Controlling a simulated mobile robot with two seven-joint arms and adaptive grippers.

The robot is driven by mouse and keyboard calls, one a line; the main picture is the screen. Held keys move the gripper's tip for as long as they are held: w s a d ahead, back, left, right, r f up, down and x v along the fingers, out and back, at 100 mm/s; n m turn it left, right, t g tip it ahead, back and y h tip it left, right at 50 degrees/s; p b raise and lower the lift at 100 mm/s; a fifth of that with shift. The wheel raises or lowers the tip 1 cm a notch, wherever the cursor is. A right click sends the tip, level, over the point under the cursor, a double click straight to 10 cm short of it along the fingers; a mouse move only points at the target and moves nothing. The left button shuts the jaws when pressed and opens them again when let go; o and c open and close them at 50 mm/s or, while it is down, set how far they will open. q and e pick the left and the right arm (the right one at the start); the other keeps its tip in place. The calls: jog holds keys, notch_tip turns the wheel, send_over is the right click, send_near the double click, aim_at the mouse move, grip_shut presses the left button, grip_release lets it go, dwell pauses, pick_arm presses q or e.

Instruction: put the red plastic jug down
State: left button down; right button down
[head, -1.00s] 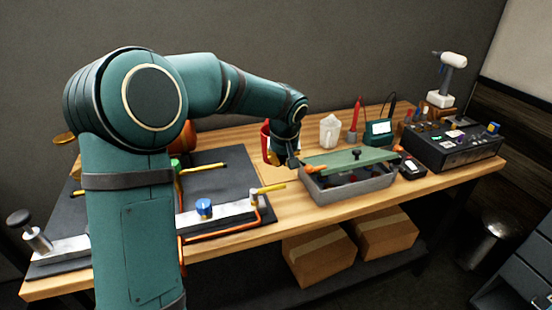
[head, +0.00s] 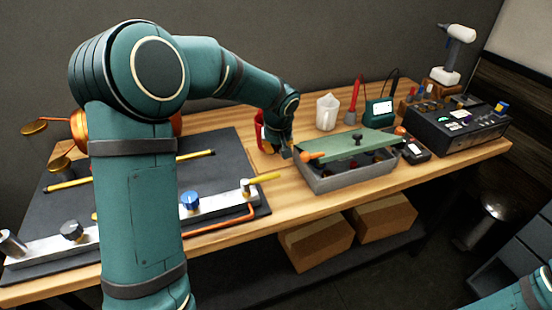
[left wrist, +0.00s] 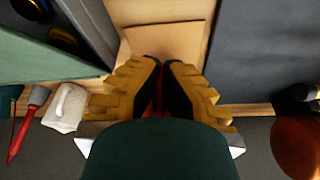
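The red plastic jug (head: 260,125) is mostly hidden behind my left gripper in the head view. It appears upright at the back middle of the bench, but I cannot tell whether its base touches the wood. My left gripper (head: 277,148) points down in front of it. In the left wrist view the yellow fingers of the left gripper (left wrist: 160,62) are close together at the tips, with a strip of the red jug (left wrist: 158,97) between them. My right gripper is out of view; only a piece of my right arm shows at bottom right.
A grey bin (head: 345,180) with a green board (head: 350,147) across it stands just right of the gripper. A white jug (head: 327,112) is behind the bin. The dark mat (head: 225,160) with brewer parts lies left. Some bare wood lies between mat and bin.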

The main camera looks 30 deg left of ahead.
pick_arm(q)
notch_tip(320, 180, down, 4)
jog(key=shift+r+b, duration=0.1)
jog(key=shift+b, duration=0.25)
jog(key=c, duration=1.1)
grip_release()
jog(key=shift+c, duration=0.2)
